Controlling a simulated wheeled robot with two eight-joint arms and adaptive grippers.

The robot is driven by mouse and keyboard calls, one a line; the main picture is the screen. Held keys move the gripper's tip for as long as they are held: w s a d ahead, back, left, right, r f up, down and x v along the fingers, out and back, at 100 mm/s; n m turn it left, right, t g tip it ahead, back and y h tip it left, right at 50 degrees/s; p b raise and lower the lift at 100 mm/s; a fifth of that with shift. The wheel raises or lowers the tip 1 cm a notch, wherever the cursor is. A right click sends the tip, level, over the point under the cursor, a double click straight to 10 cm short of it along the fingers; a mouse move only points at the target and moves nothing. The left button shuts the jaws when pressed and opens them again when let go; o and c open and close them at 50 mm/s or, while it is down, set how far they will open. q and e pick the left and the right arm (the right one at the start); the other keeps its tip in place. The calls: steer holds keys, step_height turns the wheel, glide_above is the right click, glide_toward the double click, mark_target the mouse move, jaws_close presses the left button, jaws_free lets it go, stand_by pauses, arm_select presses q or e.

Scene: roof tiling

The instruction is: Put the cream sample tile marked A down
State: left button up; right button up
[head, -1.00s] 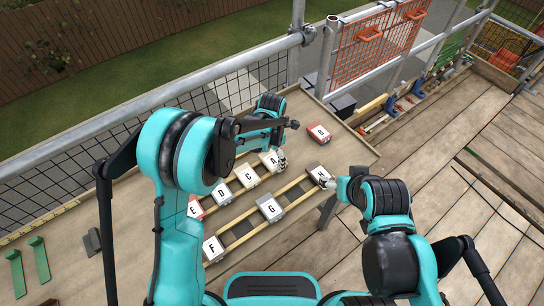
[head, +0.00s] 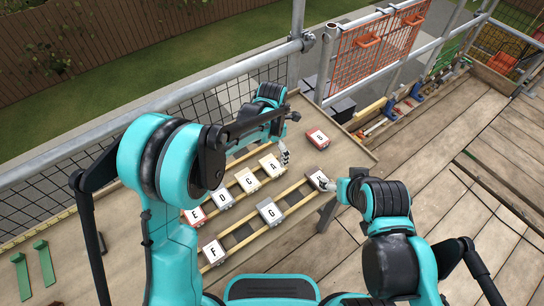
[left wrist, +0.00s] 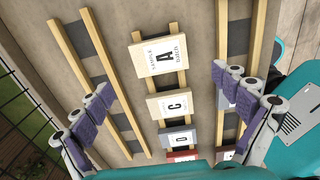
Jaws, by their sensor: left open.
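The cream tile marked A (head: 271,165) lies on the wooden battens at the far end of the row with tiles C (head: 248,180), D (head: 222,198) and E (head: 195,216). In the left wrist view tile A (left wrist: 158,56) lies flat, with a gap to tile C (left wrist: 171,104). My left gripper (head: 284,157) is at the right edge of tile A in the head view. Its fingers (left wrist: 166,100) are wide apart and empty in the left wrist view. My right gripper (head: 327,184) is at the tile on the right end of the near row; its jaws are unclear.
A red-sided tile B (head: 317,138) lies apart at the board's far right. Tiles G (head: 269,211) and F (head: 212,252) lie on the near battens. A mesh guardrail (head: 150,135) runs behind the board. Green pieces (head: 42,262) lie at the left.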

arm_select(q)
steer(key=s+a+r+m+t+p, duration=0.1)
steer(key=s+a+r+m, duration=0.15)
steer(key=r, duration=0.35)
steer(key=s+a+r+m+t, duration=0.1)
steer(key=a+r+m, duration=0.2)
steer(key=r, duration=0.2)
steer(key=s+a+r+m+t, duration=0.3)
steer(key=s+a+m+t, duration=0.2)
steer(key=s+a+m, duration=0.7)
steer(key=s+m, duration=0.3)
steer(key=m, duration=0.4)
steer(key=shift+s+a+r+m, duration=0.15)
steer(key=shift+s+r+m, duration=0.1)
steer(key=shift+m, duration=0.1)
steer(key=shift+f, duration=0.15)
